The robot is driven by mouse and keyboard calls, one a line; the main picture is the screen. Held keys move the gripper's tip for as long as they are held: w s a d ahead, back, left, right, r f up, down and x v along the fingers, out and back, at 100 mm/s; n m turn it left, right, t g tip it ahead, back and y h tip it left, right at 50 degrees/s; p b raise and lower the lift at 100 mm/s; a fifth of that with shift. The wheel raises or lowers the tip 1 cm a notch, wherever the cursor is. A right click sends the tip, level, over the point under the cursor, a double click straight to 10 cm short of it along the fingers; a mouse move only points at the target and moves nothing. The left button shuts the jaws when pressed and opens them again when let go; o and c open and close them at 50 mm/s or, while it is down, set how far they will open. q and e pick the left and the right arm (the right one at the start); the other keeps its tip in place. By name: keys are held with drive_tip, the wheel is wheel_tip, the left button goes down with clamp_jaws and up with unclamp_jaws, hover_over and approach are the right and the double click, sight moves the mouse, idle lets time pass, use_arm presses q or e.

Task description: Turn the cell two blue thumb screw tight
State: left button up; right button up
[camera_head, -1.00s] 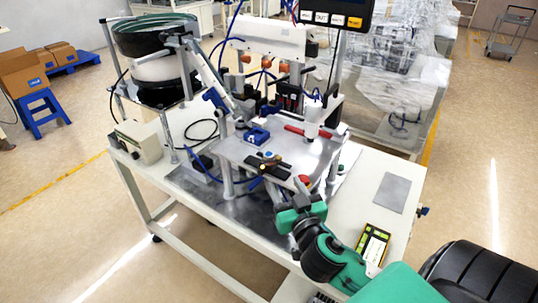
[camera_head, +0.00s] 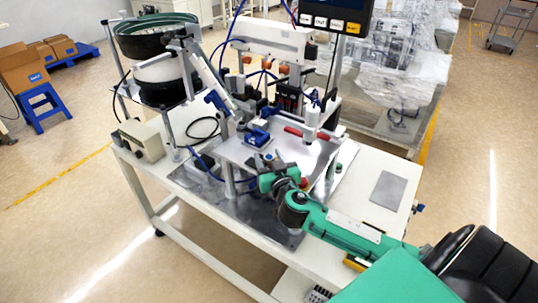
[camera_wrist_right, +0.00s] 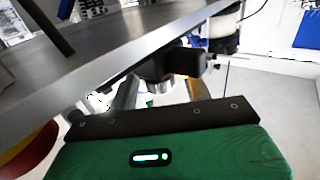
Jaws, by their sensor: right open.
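My right gripper (camera_head: 268,165) is at the front edge of the grey metal plate (camera_head: 300,155) of the bowl feeder station, and its arm comes in from the lower right. In the right wrist view the gripper (camera_wrist_right: 160,95) is open just below the plate's edge, with a dark round part with a black lever (camera_wrist_right: 165,68) ahead of and between its fingers. I cannot make out a blue thumb screw for certain. A blue clamp-like part (camera_head: 215,100) sits on the slanted rail, and a blue block (camera_head: 256,138) sits on the plate. My left gripper is not in view.
The bowl feeder (camera_head: 160,40) stands at the back left, and a control box (camera_head: 142,140) is on the table's left. A white cylinder (camera_head: 312,115) and a red-handled part (camera_head: 293,131) are on the plate. A grey pad (camera_head: 390,190) lies on the clear right side of the table.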

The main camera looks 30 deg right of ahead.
drive_tip(key=shift+w, duration=0.1)
drive_tip(key=shift+c, duration=0.4)
drive_tip(key=c, duration=0.9)
drive_tip(key=shift+o, duration=0.2)
drive_tip(key=shift+f+m+g+h+b, duration=0.15)
drive_tip(key=shift+m+g+h+b, duration=0.2)
drive_tip(key=shift+m+h+b, duration=0.45)
drive_tip(key=shift+f+m+g+h+b, duration=0.1)
drive_tip(key=shift+m+g+h+b, duration=0.35)
drive_tip(key=shift+h+b, duration=0.55)
drive_tip(key=m+g+h+b, duration=0.3)
drive_tip(key=m+h+b, duration=0.1)
drive_tip(key=h+b, duration=0.1)
drive_tip(key=shift+g+b, duration=0.3)
drive_tip(key=shift+b, duration=0.1)
drive_tip(key=shift+r+m+g+h+b, duration=0.1)
drive_tip(key=shift+m+g+h+b, duration=0.3)
drive_tip(key=shift+b, duration=0.2)
use_arm(q)
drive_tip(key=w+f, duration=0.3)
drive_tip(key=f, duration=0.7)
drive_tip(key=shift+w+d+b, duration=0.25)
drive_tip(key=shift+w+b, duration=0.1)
drive_tip(key=shift+b, duration=0.1)
use_arm(e)
drive_tip(key=shift+r+m+g+h, duration=0.2)
drive_tip(key=shift+m+g+h, duration=0.1)
drive_tip(key=shift+g, duration=0.1)
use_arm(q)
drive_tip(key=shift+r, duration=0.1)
